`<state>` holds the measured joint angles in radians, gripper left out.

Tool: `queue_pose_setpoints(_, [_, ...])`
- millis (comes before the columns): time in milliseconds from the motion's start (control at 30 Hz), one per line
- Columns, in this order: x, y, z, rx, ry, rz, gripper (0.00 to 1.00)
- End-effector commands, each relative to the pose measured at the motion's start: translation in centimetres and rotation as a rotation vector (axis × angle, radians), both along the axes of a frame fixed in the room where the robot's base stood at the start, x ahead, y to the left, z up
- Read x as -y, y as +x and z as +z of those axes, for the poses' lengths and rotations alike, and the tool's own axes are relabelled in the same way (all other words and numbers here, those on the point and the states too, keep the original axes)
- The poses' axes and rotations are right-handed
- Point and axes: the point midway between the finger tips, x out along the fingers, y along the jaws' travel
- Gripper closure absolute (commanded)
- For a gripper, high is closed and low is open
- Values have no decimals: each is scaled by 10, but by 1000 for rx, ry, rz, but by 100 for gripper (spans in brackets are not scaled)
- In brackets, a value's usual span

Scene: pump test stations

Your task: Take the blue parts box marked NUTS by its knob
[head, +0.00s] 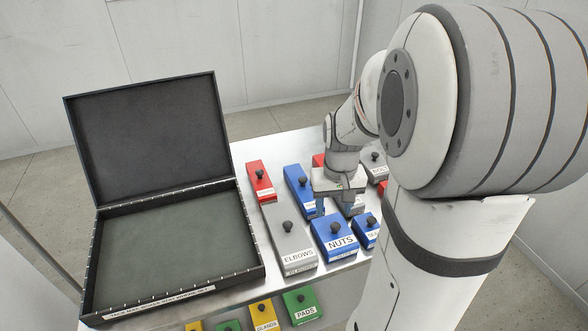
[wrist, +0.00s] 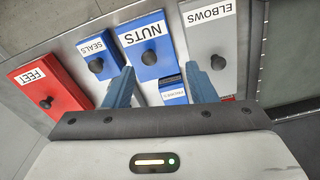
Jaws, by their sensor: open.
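The blue box marked NUTS (head: 334,245) sits on the metal table in the head view, with a dark round knob (head: 335,227) on its top. In the wrist view the NUTS box (wrist: 134,35) is just beyond the fingertips, its label upside down, its knob (wrist: 149,58) between the two finger lines. My gripper (head: 338,207) is above the table on the far side of the NUTS box. In the wrist view its two blue fingers (wrist: 158,68) are spread apart with nothing between them. In the head view my arm hides part of the boxes behind.
A grey ELBOWS box (head: 290,243) stands close to the left of NUTS, and a smaller blue SEALS box (wrist: 90,46) close on the other side. A red FEET box (wrist: 57,82) lies beyond it. An open black case (head: 180,255) fills the table's left side.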

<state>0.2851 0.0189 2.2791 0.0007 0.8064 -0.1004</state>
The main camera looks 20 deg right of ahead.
Motion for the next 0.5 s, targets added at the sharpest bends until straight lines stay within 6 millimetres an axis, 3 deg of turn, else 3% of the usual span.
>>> queue_pose_setpoints(200, [22,12,-22,-36,10,-37,49])
queue_pose_setpoints(500, [24,15,-53,-39,12,-39,49])
